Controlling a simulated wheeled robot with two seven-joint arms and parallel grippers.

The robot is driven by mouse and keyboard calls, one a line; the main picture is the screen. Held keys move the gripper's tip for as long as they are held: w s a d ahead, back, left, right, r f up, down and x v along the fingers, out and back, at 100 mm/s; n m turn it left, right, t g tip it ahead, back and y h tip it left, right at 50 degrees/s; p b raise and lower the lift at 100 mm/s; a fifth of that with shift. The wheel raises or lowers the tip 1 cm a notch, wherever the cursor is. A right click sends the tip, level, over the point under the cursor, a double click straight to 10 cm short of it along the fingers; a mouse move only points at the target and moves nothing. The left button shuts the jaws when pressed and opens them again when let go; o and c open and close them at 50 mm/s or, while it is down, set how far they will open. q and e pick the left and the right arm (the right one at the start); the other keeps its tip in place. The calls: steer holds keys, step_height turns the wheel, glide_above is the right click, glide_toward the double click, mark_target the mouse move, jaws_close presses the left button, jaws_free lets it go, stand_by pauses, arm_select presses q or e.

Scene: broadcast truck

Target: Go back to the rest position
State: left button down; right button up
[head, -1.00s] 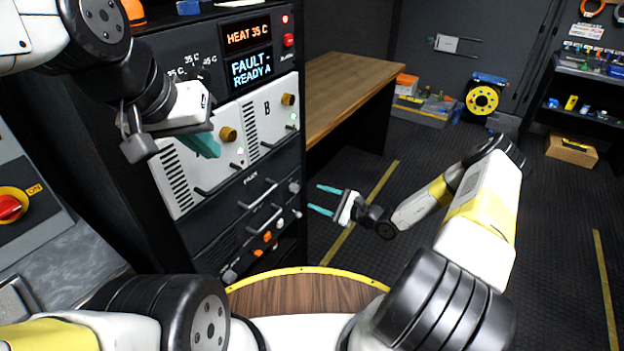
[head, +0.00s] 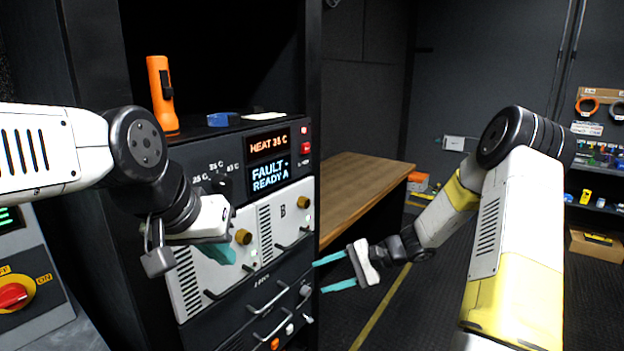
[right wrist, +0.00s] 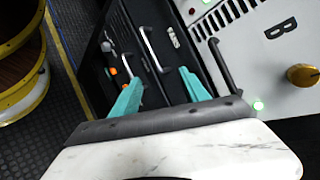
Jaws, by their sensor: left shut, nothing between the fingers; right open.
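My left gripper (head: 222,252) is at the left side of the rack in the head view, its teal fingers shut and empty in front of the left white module's face. Part of that module is hidden behind it. My right gripper (head: 332,272) is open and empty, its two teal fingers pointing left toward the rack's lower drawers. In the right wrist view its fingers (right wrist: 160,92) are spread apart with dark drawer fronts and handles behind them. Whether either gripper touches the rack is not clear; the right one appears apart from it.
The rack unit (head: 284,202) shows "HEAT 35 C" and "FAULT - READY A". An orange flashlight (head: 161,95) and a blue roll (head: 222,119) stand on top. A wooden bench (head: 355,190) is behind my right gripper. A red switch (head: 12,295) is at far left. Floor is open at centre right.

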steer(key=s+d+r+n+t+h, duration=0.2)
steer(key=s+d+r+n+h, duration=0.2)
steer(key=s+r, duration=0.7)
steer(key=s+d+r+n+t+h, duration=0.2)
steer(key=s+d+r+h, duration=0.4)
steer(key=s+r, duration=0.6)
steer(key=shift+n+t, duration=0.3)
steer(key=shift+n, duration=0.6)
